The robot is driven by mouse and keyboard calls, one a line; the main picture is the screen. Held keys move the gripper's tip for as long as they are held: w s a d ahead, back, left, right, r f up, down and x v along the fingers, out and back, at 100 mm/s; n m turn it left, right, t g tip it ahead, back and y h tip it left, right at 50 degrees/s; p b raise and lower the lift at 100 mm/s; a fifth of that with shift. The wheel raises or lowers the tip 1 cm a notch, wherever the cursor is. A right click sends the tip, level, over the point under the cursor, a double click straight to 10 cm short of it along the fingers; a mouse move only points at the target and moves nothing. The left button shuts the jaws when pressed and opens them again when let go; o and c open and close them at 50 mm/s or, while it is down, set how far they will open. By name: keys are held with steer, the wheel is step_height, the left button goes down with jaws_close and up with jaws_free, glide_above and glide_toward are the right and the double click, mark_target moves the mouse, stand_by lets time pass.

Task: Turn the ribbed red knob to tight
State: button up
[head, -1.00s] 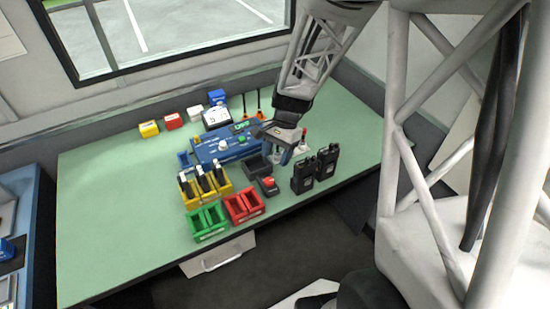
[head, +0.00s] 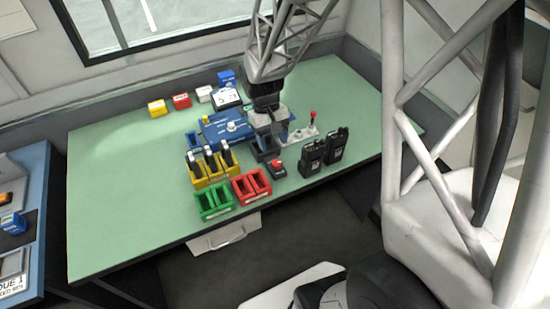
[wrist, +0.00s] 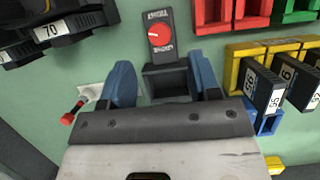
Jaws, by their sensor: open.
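The red knob (wrist: 160,32) sits on a small dark plate with white lettering above and below it, too blurred to read. A pale mark shows on the knob's left side. In the head view the knob (head: 277,163) is near the table's front, left of the two radios. My gripper (wrist: 163,80) has its two blue fingers apart with nothing held between them. The knob lies beyond the fingertips, not touched. In the head view my gripper (head: 269,143) is just behind the knob, its fingers partly hidden.
A dark open bin (wrist: 166,82) lies between and below my fingers. Black radios (head: 324,152) stand right of the knob. Red bins (head: 251,186), green bins (head: 214,202) and a yellow rack (head: 211,170) are left. A red-handled lever (head: 312,118) stands behind the radios.

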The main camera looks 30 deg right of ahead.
mark_target(276, 162)
steer(key=n, duration=0.1)
steer(key=a+n+h, duration=0.1)
steer(key=n, duration=0.1)
steer(key=w+n+h, duration=0.1)
steer(key=n, duration=0.1)
steer(key=shift+a+r, duration=0.15)
steer(key=shift+a, duration=0.05)
steer(key=shift+s, duration=0.1)
steer(key=shift+x, duration=3.95)
steer(key=c, duration=0.9)
